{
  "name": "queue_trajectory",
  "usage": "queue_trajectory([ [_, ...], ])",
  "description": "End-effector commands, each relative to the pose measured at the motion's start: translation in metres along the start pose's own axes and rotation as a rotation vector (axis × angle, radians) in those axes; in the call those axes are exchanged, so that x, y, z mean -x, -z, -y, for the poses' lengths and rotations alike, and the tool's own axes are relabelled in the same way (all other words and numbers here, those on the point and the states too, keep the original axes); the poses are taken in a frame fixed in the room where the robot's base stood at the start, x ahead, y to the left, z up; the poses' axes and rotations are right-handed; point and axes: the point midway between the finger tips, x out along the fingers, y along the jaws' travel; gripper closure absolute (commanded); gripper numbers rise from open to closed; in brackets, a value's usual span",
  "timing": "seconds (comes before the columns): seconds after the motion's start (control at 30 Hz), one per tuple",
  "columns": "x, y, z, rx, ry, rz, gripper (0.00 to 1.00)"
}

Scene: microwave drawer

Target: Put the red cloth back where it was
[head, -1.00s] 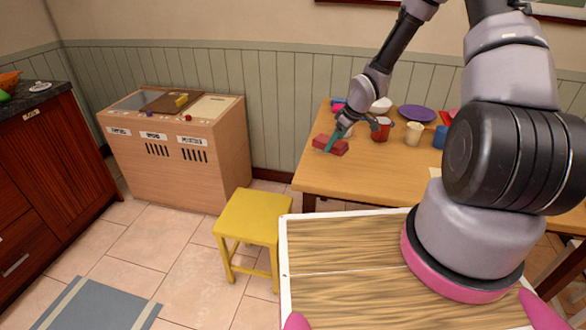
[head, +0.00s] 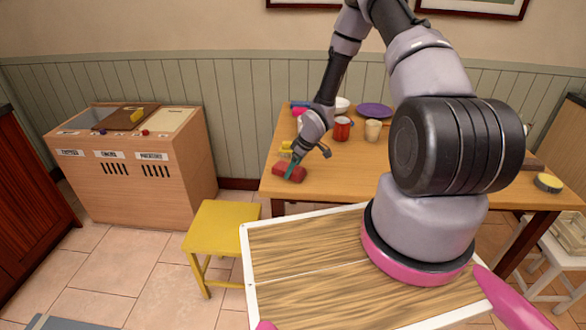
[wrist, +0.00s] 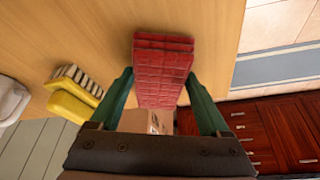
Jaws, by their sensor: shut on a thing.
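The red cloth (head: 287,173) is a folded, checked block near the left end of the wooden table (head: 345,185). My gripper (head: 291,162) is shut on it, with a teal finger on each side. In the wrist view, the cloth (wrist: 164,65) sits between the fingertips of my gripper (wrist: 161,78), close to the table edge. I cannot tell whether the cloth touches the tabletop. My arm hides part of the table's right side.
A red mug (head: 342,130), a cream cup (head: 373,131) and a purple plate (head: 374,110) stand further back. In the wrist view, a yellow object (wrist: 70,106) lies left of the cloth. A yellow stool (head: 222,228) stands before the table's left end. The front tabletop is mostly clear.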

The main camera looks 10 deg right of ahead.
Motion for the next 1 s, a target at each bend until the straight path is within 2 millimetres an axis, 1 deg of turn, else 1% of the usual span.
queue_trajectory([
  [0.2, -0.003, -0.001, 0.0, 0.0, 0.001, 0.001, 0.81],
  [0.23, -0.002, -0.001, 0.0, 0.0, 0.0, 0.0, 0.09],
  [0.27, -0.002, -0.001, 0.0, 0.0, 0.0, 0.0, 0.0],
  [0.5, -0.002, -0.001, 0.0, 0.0, 0.0, 0.0, 0.0],
  [0.57, 0.001, 0.0, 0.0, 0.0, 0.0, 0.0, 0.0],
  [0.63, 0.007, 0.001, -0.001, 0.0, -0.001, -0.001, 0.0],
  [0.77, 0.03, 0.0, -0.002, -0.002, -0.003, -0.001, 0.0],
  [1.0, 0.082, 0.0, -0.002, -0.003, -0.003, -0.002, 0.0],
])
